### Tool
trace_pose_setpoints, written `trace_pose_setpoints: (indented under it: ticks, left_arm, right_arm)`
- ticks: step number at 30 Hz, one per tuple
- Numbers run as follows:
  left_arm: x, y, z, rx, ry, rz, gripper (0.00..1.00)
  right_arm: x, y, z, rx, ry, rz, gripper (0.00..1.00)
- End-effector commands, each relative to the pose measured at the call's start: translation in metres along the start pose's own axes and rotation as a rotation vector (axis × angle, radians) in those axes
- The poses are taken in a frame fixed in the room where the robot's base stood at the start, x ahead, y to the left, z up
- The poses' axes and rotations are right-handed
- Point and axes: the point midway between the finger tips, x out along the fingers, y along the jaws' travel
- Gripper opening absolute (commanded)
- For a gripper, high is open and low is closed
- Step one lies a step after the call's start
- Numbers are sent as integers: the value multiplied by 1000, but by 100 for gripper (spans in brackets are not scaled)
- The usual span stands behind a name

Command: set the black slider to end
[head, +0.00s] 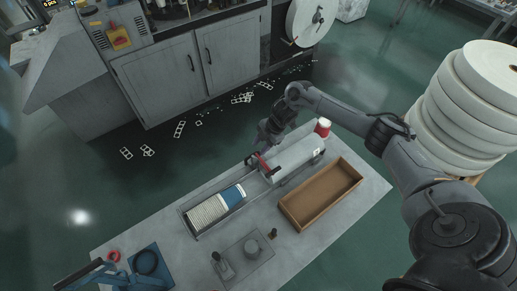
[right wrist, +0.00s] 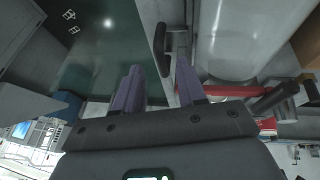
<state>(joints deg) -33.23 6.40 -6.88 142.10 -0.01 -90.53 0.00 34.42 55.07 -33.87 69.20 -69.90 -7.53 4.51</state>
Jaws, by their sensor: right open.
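The black slider handle (right wrist: 161,48) shows in the right wrist view as a dark rounded bar on a grey stem. It lies by the tips of my right gripper (right wrist: 158,68), in line with the gap between the two purple-grey fingers. The fingers are apart; I cannot tell whether either touches the handle. In the head view my right gripper (head: 264,143) hangs at the far left end of a white cylinder (head: 283,161) on the table, and the handle cannot be clearly made out there. My left gripper is not in view.
A wooden box (head: 322,194) and a plate with black knobs (head: 243,258) lie nearer. A red spool (head: 322,128) stands behind. White reels (head: 466,100) are stacked at right.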

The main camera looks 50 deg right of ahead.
Motion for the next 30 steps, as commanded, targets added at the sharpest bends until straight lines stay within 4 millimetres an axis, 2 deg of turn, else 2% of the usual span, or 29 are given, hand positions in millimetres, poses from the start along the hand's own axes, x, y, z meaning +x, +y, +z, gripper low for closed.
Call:
trace_pose_setpoints:
  ticks: [9, 15, 30]
  left_arm:
    - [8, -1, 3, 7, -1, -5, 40]
    - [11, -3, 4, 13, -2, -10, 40]
    - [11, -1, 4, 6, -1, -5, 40]
  right_arm:
    - [-54, 0, 1, -1, -1, 2, 40]
    - [-75, 0, 0, -1, 0, 0, 40]
    - [-81, 0, 0, 0, 1, 0, 40]
